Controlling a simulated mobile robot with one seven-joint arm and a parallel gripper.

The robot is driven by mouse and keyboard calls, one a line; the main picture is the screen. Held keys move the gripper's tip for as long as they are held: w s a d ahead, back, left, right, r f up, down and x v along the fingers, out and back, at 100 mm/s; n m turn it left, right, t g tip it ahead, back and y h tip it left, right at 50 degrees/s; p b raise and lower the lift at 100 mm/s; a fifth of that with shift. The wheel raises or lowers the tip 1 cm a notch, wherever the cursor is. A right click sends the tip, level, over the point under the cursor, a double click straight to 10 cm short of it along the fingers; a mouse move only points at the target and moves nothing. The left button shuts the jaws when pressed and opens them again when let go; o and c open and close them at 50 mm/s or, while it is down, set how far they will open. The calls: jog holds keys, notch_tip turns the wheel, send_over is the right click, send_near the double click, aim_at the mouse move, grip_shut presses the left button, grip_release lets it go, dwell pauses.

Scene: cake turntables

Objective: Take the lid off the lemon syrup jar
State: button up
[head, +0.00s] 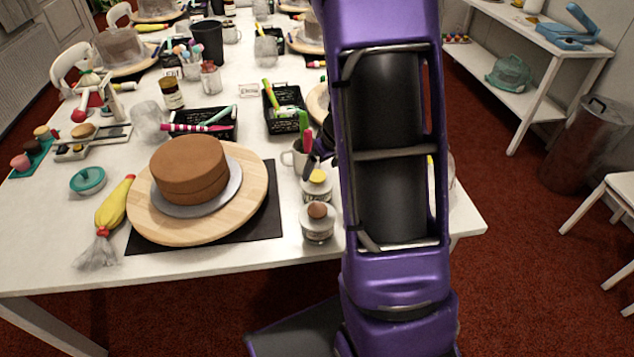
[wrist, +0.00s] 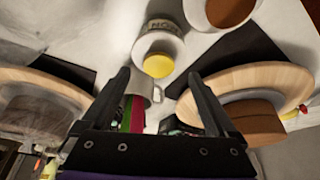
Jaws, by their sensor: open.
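A jar with a yellow-topped lid (head: 317,178) stands near the table's front, beside my arm; it fits the lemon syrup jar. In the wrist view the jar (wrist: 160,44) shows a partly seen label, and its yellow top (wrist: 158,65) lies between the lines of my fingers. The lid is on the jar. My gripper (wrist: 158,75) is open and empty, its two dark fingers on either side of the yellow top in the picture. I cannot tell how far they are from it. In the head view my gripper is mostly hidden behind my arm.
A brown-topped jar (head: 317,222) stands just in front of the yellow one. A grey mug (head: 293,157) holding pens is close behind. A chocolate cake (head: 188,170) on a wooden turntable (head: 250,208) stands to the left. A black basket (head: 284,118) sits farther back.

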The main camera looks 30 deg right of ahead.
aim_at(317, 175)
jog(key=x, duration=0.4)
jog(key=shift+w+d, duration=0.1)
jog(key=c, duration=1.4)
